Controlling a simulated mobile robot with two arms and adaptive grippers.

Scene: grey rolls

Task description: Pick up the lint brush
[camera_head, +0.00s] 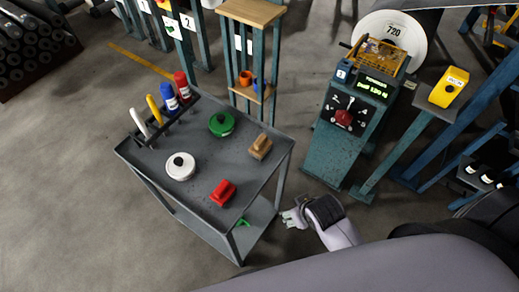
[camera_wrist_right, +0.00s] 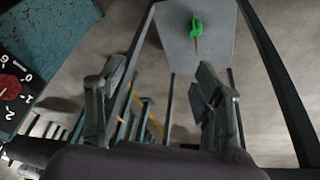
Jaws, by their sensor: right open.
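A grey two-tier cart (camera_head: 206,148) stands left of centre in the head view. On its top lie a tan block-shaped brush (camera_head: 260,147) near the right edge and a red block-shaped brush (camera_head: 222,192) near the front corner. I cannot tell for certain which item is the lint brush. A small green item (camera_head: 243,223) lies on the lower shelf; in the right wrist view a green item (camera_wrist_right: 202,33) lies on a grey shelf. My right gripper (camera_head: 294,216) is beside the cart's right front side, open, empty and apart from these things. My left gripper is out of view.
A blue-green console (camera_head: 338,135) with a dial stands to the right. Floor is clear left of the cart.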

